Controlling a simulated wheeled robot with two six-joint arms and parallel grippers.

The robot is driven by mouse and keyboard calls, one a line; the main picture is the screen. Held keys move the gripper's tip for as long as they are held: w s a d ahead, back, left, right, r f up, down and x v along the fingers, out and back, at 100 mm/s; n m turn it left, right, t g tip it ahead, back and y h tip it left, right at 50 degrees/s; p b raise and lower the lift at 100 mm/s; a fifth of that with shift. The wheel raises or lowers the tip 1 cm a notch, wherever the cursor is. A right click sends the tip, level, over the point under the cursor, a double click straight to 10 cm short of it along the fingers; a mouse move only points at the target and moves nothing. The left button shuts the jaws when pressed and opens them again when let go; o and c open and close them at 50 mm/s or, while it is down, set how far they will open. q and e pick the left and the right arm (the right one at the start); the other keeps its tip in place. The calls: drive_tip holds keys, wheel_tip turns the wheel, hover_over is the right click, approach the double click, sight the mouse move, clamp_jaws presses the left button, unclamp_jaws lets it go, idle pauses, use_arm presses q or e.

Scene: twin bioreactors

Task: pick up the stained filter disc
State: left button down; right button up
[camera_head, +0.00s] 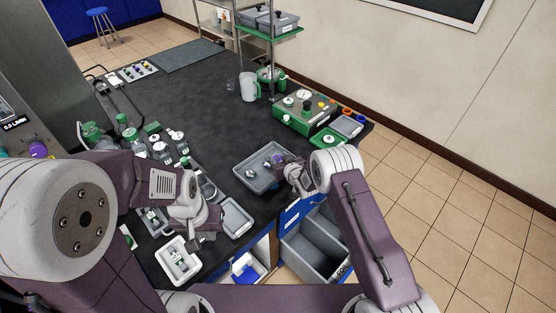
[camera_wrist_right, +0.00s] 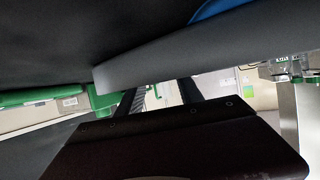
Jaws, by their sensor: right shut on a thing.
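My right gripper (camera_head: 281,161) is low at the right side of a shallow grey tray (camera_head: 240,176) on the dark bench. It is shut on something. A small purple-blue patch shows at its fingertips, but I cannot tell whether this is the stained filter disc. In the right wrist view the two fingers (camera_wrist_right: 160,92) reach up behind a grey slab, which hides their tips. A blue edge (camera_wrist_right: 212,8) shows above the slab. A small metallic piece (camera_head: 250,173) lies in the tray. My left gripper (camera_head: 203,228) hangs over the bench's near left part; its fingers are unclear.
A green control box (camera_head: 305,112) stands behind the tray, with a green dish (camera_head: 327,138) beside it. Bottles (camera_head: 162,152) crowd the left. A white bin (camera_head: 178,262) and a grey tray (camera_head: 236,218) lie near the front edge. An open drawer (camera_head: 313,257) is below. The bench centre is clear.

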use_arm(q)
drive_tip(key=shift+f, duration=0.15)
use_arm(e)
drive_tip(key=shift+s+d+f, duration=0.15)
drive_tip(key=shift+s+f, duration=0.15)
drive_tip(key=shift+f, duration=0.3)
drive_tip(key=shift+w+r, duration=0.1)
drive_tip(key=shift+r, duration=0.2)
drive_tip(key=w+r, duration=0.1)
drive_tip(key=r, duration=0.1)
drive_tip(key=w+d+r+b, duration=0.1)
drive_tip(key=shift+w+r, duration=0.15)
drive_tip(key=shift+r, duration=0.2)
use_arm(q)
drive_tip(key=shift+w+f, duration=0.35)
drive_tip(key=shift+f, duration=0.25)
use_arm(e)
drive_tip(key=w+d+r, duration=0.6)
drive_tip(key=w, duration=0.1)
drive_tip(key=shift+w+d+r, duration=0.15)
drive_tip(key=shift+w+r, duration=0.05)
drive_tip(key=shift+r, duration=0.2)
